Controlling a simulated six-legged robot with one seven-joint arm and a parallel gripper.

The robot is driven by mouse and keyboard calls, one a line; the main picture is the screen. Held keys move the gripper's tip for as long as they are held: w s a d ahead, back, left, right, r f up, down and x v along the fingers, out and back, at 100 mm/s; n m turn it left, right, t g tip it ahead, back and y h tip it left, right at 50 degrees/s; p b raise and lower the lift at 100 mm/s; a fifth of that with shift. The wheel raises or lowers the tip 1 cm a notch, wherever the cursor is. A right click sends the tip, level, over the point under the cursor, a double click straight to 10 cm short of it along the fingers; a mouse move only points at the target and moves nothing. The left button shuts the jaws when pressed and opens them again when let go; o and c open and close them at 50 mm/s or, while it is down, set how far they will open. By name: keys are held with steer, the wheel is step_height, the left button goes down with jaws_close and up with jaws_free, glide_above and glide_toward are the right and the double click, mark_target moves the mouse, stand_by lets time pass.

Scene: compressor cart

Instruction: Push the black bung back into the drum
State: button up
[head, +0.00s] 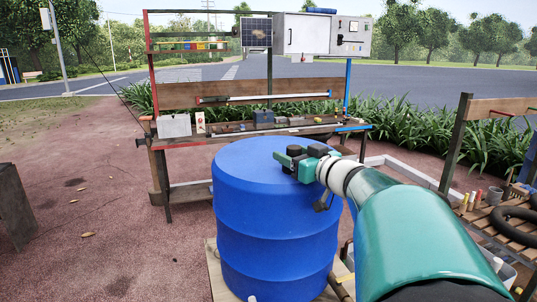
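The blue drum (275,245) stands upright in the middle of the head view, with a smooth rounded top. My gripper (288,160), green and black, is over the right part of the drum's top, low and close to its surface. I cannot tell whether it touches the drum or whether its fingers are open or shut. A small dark piece (323,203) shows below my wrist in front of the drum's upper right side; I cannot tell if it is the bung or part of my arm. I cannot clearly make out the black bung or its hole; my gripper may cover them.
The drum stands on a pale wooden base (215,272). Behind it is a wooden workbench (180,140) with boxes and tools. A slatted bench (500,235) with a black hose (520,215) stands at the right. The paved ground at left is mostly clear.

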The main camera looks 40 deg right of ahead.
steer(key=shift+s, duration=0.1)
steer(key=s, duration=1.3)
steer(key=shift+s, duration=0.35)
steer(key=shift+w, duration=0.1)
